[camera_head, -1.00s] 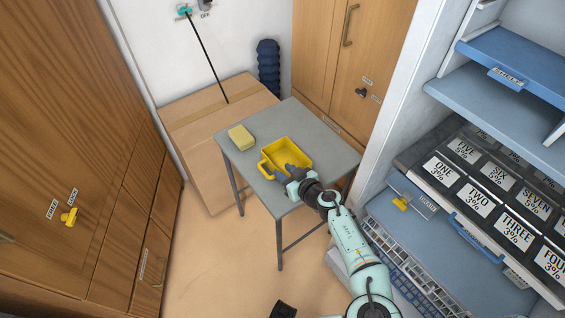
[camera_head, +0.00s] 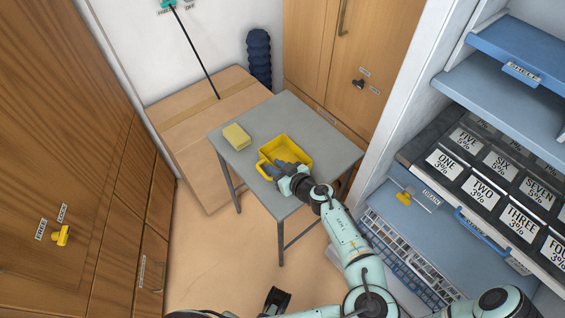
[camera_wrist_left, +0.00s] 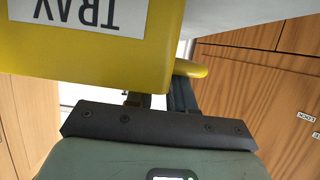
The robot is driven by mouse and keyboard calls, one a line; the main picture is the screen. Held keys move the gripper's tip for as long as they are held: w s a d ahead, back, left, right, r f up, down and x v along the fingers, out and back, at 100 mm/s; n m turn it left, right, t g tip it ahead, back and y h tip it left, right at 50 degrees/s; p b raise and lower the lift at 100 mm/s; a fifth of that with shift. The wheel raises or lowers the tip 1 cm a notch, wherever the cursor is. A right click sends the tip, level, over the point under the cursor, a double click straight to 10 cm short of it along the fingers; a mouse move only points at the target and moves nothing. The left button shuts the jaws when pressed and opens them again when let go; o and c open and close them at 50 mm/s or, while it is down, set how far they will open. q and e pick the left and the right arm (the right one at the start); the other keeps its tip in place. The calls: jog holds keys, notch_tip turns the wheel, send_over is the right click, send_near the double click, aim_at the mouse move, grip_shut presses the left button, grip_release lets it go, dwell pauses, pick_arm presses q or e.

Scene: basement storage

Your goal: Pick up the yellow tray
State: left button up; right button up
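The yellow tray (camera_head: 300,150) sits on the grey table, with a loop handle at its left end. My left gripper (camera_head: 280,170) is at the tray's near side, its dark fingers against or over the near wall. In the left wrist view the tray's yellow wall (camera_wrist_left: 60,75), with an upside-down TRAY label, fills the upper left. Part of a yellow handle (camera_wrist_left: 190,68) shows beside the fingers (camera_wrist_left: 158,98). The tray hides the fingertips, so I cannot tell whether they are closed on it. My right gripper is not clearly visible.
A yellow block (camera_head: 236,137) lies on the grey table (camera_head: 240,170), left of the tray. A cardboard box (camera_head: 180,140) stands behind left. Wooden cabinets stand at left and back. A blue shelf unit (camera_head: 500,85) with labelled drawers is close at right.

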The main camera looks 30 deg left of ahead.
pick_arm(q)
grip_shut()
